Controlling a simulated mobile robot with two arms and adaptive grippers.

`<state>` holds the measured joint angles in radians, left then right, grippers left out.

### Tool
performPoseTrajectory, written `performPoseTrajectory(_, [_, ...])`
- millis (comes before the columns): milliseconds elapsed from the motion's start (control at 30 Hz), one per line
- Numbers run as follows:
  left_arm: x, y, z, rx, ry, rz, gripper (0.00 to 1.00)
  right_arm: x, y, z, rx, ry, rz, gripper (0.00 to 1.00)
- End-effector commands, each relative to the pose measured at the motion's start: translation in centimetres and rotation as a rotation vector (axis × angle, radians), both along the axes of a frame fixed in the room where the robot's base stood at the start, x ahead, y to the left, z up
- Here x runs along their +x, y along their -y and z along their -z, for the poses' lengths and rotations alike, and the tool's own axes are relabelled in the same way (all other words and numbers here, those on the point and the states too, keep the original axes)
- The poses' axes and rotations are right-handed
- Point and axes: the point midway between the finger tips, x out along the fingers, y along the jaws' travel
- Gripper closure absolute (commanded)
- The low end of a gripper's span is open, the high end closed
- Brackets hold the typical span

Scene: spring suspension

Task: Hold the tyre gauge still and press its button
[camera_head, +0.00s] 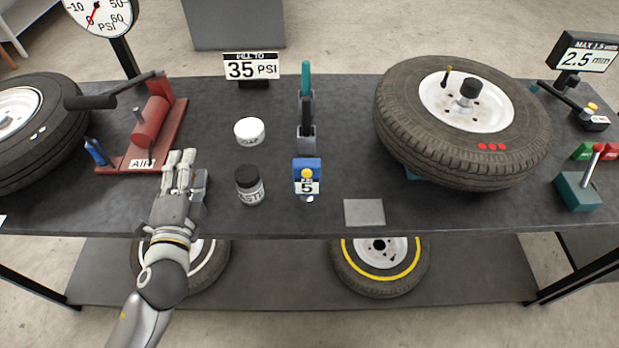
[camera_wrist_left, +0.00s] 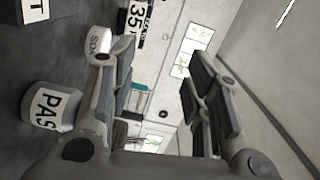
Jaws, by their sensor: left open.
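The tyre gauge (camera_head: 307,172) is a small blue block with a yellow button (camera_head: 307,174) on top. Its white face reads 5. It stands near the front middle of the table, with a pale tip below its face. My left gripper (camera_head: 180,160) is open and empty over the table, well to the left of the gauge, with the paste jar between them. In the left wrist view, the two open fingers (camera_wrist_left: 160,70) have nothing between their pads, and I cannot make out the gauge. My right gripper is not in view.
The paste jar (camera_head: 250,187) and soap tub (camera_head: 249,131) stand left of the gauge. A teal-handled tool (camera_head: 306,82) stands in a holder behind it. A red air pump (camera_head: 152,122) is at left. A tyre (camera_head: 405,125) and grey plate (camera_head: 364,212) are at right.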

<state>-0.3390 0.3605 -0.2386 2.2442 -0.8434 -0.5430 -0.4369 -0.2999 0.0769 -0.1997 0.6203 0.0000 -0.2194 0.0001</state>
Motion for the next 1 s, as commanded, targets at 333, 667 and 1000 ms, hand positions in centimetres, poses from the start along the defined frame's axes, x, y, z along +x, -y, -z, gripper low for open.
performPoseTrajectory(333, [0.7, 10.2, -2.6, 0.82, 0.365, 0.47, 0.55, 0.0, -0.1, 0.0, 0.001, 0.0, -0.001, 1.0])
performPoseTrajectory(667, [-1.6, 14.6, 3.9, 1.416, 0.53, 0.851, 0.55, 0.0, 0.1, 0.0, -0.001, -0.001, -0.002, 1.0])
performPoseTrajectory(1000, [-2.7, 14.4, 8.2, 1.655, 0.567, 1.035, 0.55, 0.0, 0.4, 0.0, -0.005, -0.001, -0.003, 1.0])
